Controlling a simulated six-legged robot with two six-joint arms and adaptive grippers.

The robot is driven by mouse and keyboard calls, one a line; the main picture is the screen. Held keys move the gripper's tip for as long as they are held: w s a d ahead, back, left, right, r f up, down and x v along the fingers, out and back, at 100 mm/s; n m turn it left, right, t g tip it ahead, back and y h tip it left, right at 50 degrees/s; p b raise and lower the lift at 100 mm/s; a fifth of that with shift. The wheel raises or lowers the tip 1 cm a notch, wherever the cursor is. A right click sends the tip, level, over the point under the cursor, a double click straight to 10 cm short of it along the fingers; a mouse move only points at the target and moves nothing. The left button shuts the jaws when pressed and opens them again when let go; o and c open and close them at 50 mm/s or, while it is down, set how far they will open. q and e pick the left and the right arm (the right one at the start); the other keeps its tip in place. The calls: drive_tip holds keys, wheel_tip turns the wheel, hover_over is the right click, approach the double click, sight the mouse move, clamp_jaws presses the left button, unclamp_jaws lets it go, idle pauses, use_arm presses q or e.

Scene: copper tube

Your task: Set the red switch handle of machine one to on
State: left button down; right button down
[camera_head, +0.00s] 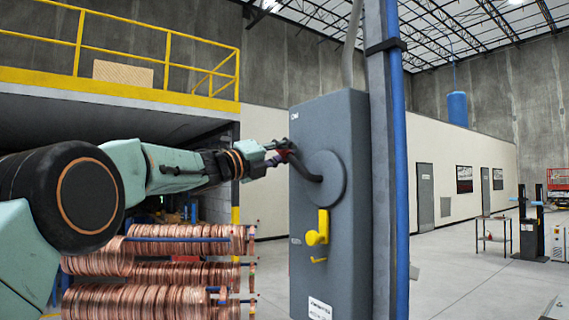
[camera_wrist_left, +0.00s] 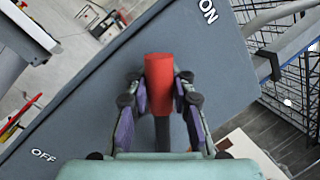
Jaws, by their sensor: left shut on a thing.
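The grey switch box of machine one (camera_head: 335,260) stands in the middle of the head view, with ON marked near its top left and a smaller mark lower down. Its dark lever (camera_head: 303,170) runs from the round hub (camera_head: 325,180) up and to the left. My left gripper (camera_head: 281,152) is at the lever's outer end. In the left wrist view the red handle (camera_wrist_left: 159,82) stands between the purple-lined fingers of my left gripper (camera_wrist_left: 165,95), which is shut on it. ON shows at the upper right there and OFF at the lower left. My right gripper is not in view.
A yellow latch (camera_head: 317,232) sticks out of the box below the hub. A blue pipe (camera_head: 399,150) and grey post run up the box's right side. Copper coils (camera_head: 165,270) sit on a rack below my left arm. Open floor lies to the right.

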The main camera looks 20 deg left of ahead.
use_arm(q)
drive_tip(key=shift+s+d+r+m+h, duration=0.2)
drive_tip(key=shift+d+r+m, duration=0.1)
drive_tip(key=shift+m, duration=0.3)
drive_tip(key=shift+s+d+r+m+h, duration=0.15)
drive_tip(key=shift+r+m, duration=0.15)
drive_tip(key=shift+m, duration=0.3)
